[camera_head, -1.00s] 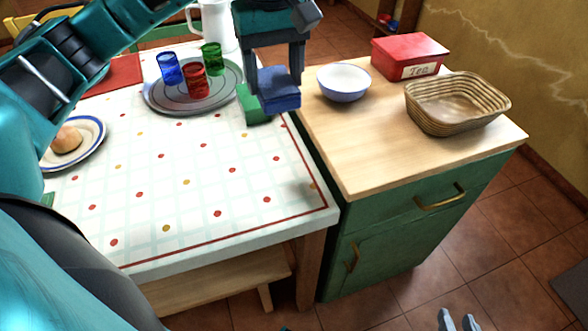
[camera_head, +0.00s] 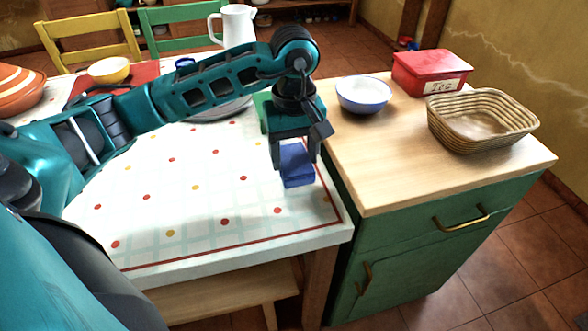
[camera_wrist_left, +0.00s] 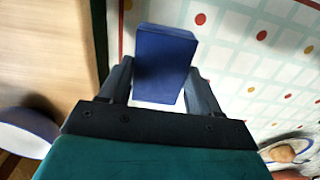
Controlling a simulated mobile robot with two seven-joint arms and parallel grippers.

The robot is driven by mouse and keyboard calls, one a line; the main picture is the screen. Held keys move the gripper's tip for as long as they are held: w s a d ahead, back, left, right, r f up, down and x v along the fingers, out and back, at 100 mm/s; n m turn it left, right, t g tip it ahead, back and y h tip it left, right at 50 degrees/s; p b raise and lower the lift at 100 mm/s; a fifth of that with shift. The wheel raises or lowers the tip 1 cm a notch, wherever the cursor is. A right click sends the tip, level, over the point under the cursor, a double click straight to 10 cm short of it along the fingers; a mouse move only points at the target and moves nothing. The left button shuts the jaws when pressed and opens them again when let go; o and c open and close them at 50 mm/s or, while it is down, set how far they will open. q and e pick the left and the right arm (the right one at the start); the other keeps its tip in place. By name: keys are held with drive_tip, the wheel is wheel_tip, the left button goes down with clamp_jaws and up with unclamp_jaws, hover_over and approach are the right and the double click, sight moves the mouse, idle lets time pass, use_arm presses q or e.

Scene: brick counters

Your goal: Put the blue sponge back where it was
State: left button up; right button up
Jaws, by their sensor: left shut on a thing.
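The blue sponge (camera_head: 297,168) is held between the fingers of my left gripper (camera_head: 296,158), near the right edge of the checked tablecloth. In the left wrist view the sponge (camera_wrist_left: 163,62) sits between both fingers, with the dotted cloth behind it. It looks raised over the cloth, but its exact height is hard to tell. A green block (camera_head: 262,104) shows partly behind my left gripper, which hides the rest. My right gripper is not in view.
The green cabinet's wooden top (camera_head: 395,165) carries a white-blue bowl (camera_head: 363,96), a red tea tin (camera_head: 430,72) and a wicker basket (camera_head: 480,120). A white jug (camera_head: 232,25) stands behind. The front tablecloth (camera_head: 200,215) is clear.

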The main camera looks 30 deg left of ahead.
sight(294, 158)
use_arm(q)
wheel_tip(294, 158, down, 4)
drive_tip(key=shift+f+b, duration=0.1)
drive_tip(key=shift+b, duration=0.2)
drive_tip(key=shift+f, duration=0.15)
drive_tip(key=o, duration=1)
drive_tip(key=shift+r, duration=0.6)
wheel_tip(294, 158, up, 11)
drive_tip(key=shift+r+p, duration=0.15)
drive_tip(key=shift+p, duration=0.8)
drive_tip(key=shift+s, duration=0.1)
